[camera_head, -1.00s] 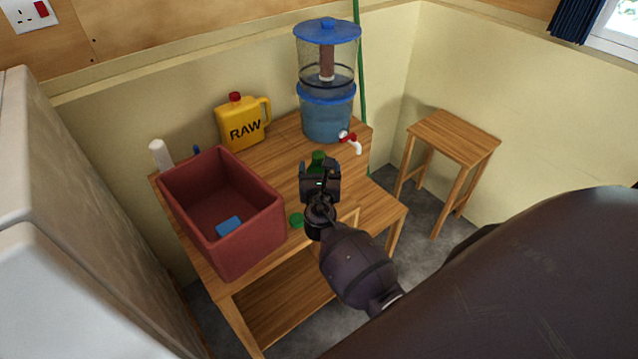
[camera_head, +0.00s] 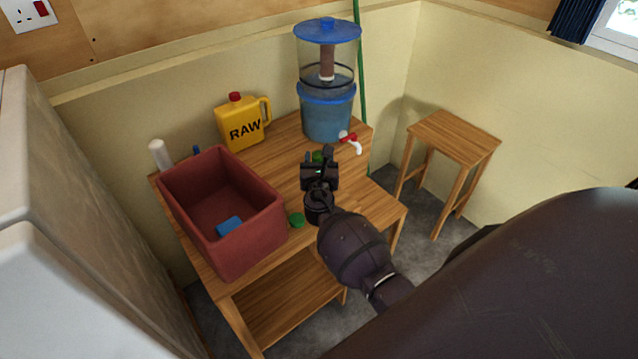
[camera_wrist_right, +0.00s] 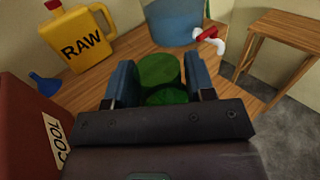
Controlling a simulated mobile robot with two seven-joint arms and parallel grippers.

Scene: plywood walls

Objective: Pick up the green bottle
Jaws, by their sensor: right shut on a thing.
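The green bottle (camera_head: 318,156) is mostly hidden behind my right gripper in the head view, where only a little green shows. In the right wrist view, the green bottle (camera_wrist_right: 160,69) sits between the two blue-grey fingers. My right gripper (camera_head: 321,158) is over the wooden table, shut on the bottle; its fingers also show in the wrist view (camera_wrist_right: 160,78). I cannot tell whether the bottle's base touches the table. My left gripper is not in view.
A red-brown bin (camera_head: 259,234) with a blue item inside stands left of the gripper. Behind are a yellow RAW jug (camera_head: 243,124) and a blue water dispenser (camera_head: 327,115) with a red-handled tap. A wooden stool (camera_head: 453,139) stands right.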

